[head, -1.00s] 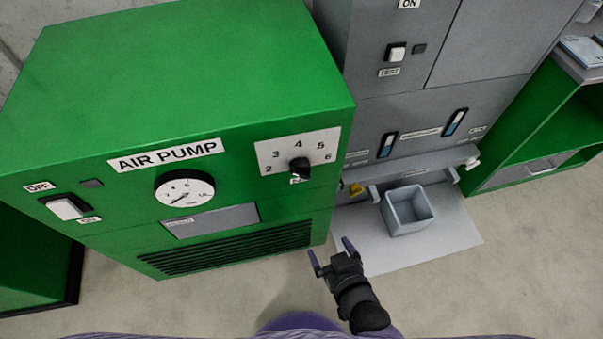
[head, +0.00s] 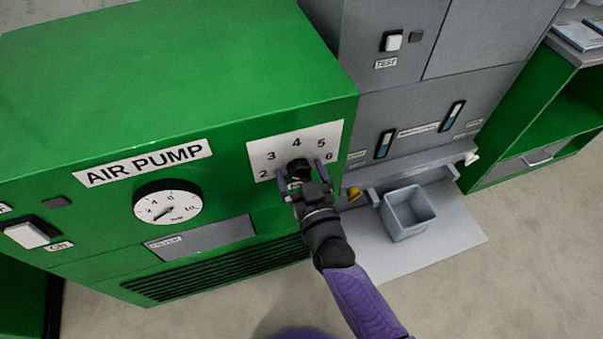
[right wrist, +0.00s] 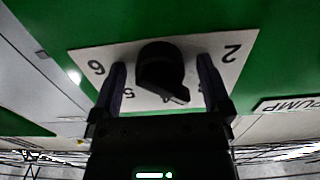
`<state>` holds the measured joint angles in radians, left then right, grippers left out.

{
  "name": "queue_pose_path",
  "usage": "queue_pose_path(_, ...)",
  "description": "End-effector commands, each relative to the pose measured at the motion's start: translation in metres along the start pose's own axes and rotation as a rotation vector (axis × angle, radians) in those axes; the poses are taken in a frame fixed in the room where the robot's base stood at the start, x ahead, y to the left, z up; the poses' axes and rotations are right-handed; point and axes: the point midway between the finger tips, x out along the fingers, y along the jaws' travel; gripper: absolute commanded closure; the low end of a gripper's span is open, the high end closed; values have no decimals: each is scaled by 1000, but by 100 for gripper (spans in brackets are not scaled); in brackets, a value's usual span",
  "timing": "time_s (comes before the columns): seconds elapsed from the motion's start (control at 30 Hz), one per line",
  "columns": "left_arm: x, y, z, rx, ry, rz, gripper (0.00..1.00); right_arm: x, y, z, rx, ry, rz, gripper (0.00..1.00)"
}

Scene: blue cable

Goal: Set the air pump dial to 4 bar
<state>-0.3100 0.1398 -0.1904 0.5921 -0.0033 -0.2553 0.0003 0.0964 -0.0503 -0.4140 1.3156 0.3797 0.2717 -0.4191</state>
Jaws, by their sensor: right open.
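The green air pump (head: 170,60) has a white dial plate (head: 262,150) marked 2 to 6 on its front right. A black dial knob (head: 297,165) sits below the 4. In the right wrist view the plate is upside down, and the tapered end of the knob (right wrist: 160,66) points down and right, near the partly hidden 4, on the side of the 3. My right gripper (head: 301,171) is open, with one finger on each side of the knob. The wrist view shows gaps between the fingers and the knob. My left gripper is out of view.
A round pressure gauge (head: 167,203), a white switch (head: 28,234) and a vent grille (head: 210,270) are on the pump front. A grey cabinet (head: 430,90) stands to the right, with a grey-blue bin (head: 408,213) below it.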

Motion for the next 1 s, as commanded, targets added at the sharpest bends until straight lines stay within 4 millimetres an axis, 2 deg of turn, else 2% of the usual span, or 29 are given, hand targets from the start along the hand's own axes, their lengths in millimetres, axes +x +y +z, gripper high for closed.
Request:
queue_pose_path(0.07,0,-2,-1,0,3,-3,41,0,0,0,0,0,0,1)
queue_pose_path(0.5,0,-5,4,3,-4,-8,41,-1,0,0,0,-1,0,95)
queue_pose_path(0.77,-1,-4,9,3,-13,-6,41,-1,0,1,31,-2,0,95)
queue_pose_path(1.0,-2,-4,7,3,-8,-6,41,-1,0,0,168,-2,-1,95)
